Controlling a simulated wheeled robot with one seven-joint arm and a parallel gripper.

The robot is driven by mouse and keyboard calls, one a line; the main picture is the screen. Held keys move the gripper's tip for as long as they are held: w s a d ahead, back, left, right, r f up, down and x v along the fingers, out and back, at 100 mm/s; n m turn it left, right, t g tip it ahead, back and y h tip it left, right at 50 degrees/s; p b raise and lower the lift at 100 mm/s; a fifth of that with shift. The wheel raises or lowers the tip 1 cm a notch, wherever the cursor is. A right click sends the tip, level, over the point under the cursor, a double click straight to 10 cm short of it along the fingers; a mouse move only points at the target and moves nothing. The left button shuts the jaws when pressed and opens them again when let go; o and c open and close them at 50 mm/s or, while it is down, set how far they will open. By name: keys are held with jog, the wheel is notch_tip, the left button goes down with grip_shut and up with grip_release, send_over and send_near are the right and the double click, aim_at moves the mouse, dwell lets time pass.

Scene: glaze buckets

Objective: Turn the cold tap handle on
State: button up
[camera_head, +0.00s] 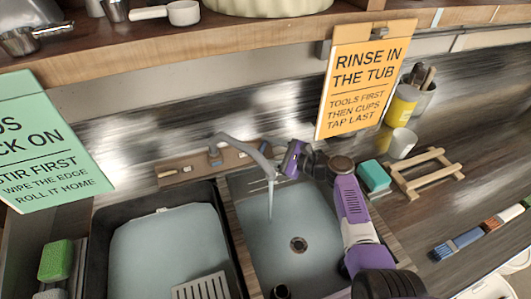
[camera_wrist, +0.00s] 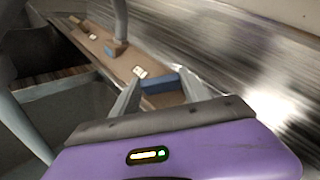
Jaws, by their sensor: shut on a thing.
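The tap stands on a brown ledge behind the sinks in the head view, with a grey curved spout (camera_head: 246,146). A thin pale line that looks like water falls from the spout into the right basin (camera_head: 255,262). In the wrist view, a blue handle (camera_wrist: 160,84) sits on the ledge (camera_wrist: 95,42), right of the spout (camera_wrist: 120,20). My purple gripper (camera_head: 281,158) reaches it from the right. Its two grey fingers flank the blue handle and are shut on it. The gripper hides this handle in the head view.
A dark left basin (camera_head: 95,245) holds a pale surface. An orange sign (camera_head: 365,75) hangs above, right of the tap. A teal block (camera_head: 374,176), a wooden rack (camera_head: 426,173) and a white cup (camera_head: 402,143) stand right of my arm.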

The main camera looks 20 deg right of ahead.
jog(key=shift+n+g, duration=0.4)
jog(key=shift+n, duration=0.2)
jog(key=o, duration=1.4)
jog(key=shift+y, duration=0.3)
jog(key=shift+b+v, duration=0.45)
jog(key=shift+v, duration=3.45)
jog(key=shift+r, duration=0.1)
jog(key=shift+c, duration=0.3)
